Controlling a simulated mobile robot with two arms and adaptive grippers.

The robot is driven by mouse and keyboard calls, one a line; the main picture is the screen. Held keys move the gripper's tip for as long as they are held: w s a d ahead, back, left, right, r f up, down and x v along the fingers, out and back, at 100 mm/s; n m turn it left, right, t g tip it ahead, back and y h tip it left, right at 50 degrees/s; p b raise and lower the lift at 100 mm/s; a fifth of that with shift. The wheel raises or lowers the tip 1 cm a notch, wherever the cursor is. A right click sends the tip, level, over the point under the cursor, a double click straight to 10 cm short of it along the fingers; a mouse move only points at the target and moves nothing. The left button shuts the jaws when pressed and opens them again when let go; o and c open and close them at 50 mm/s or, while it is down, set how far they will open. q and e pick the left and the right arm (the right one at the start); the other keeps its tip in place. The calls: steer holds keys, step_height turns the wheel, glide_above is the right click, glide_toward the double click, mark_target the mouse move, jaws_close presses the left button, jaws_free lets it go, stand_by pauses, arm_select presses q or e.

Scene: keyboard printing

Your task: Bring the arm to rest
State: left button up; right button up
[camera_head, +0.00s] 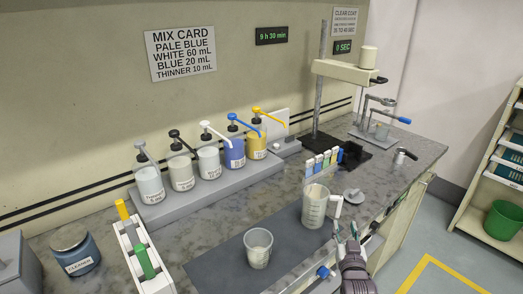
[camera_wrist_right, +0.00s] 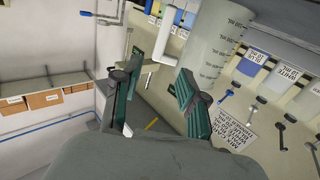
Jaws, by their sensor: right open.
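My right gripper (camera_head: 346,232) is open and empty at the front edge of the bench, just in front of a clear measuring jug (camera_head: 314,208) with a white handle. The right wrist view shows its two green-padded fingers (camera_wrist_right: 173,62) spread apart. The jug (camera_wrist_right: 215,45) stands beyond the fingertips, with its handle close to them; I cannot tell whether they touch. My left gripper is in neither view.
A cup (camera_head: 258,249) stands on the dark mat (camera_head: 222,267). Pump bottles (camera_head: 209,160) line a raised shelf at the back. A marker rack (camera_head: 141,261) and a blue jar (camera_head: 75,252) stand at left. A stand (camera_head: 320,90) rises at the back right. Floor at right is open.

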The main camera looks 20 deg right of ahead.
steer(key=s+a+f+n+g+y, duration=0.2)
steer(key=s+a+g, duration=0.3)
steer(key=s, duration=0.5)
steer(key=s+a+f+n+g+y, duration=0.2)
steer(key=s+a+f+g+y, duration=0.15)
steer(key=s+a, duration=0.6)
steer(key=s+a+f+n+g+y, duration=0.15)
steer(key=s+a+g, duration=0.35)
steer(key=s, duration=0.7)
step_height(320, 180, down, 29)
steer(key=s+n+g, duration=0.1)
steer(key=s, duration=0.1)
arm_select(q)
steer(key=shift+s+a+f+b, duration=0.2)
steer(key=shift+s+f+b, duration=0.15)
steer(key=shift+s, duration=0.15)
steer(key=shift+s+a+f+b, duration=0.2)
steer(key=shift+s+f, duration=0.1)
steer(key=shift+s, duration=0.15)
arm_select(e)
steer(key=s+d+f+g, duration=0.1)
steer(key=s+d+f, duration=0.2)
steer(key=s+f, duration=1.1)
steer(key=shift+s+d+f, duration=0.2)
steer(key=shift+s, duration=0.8)
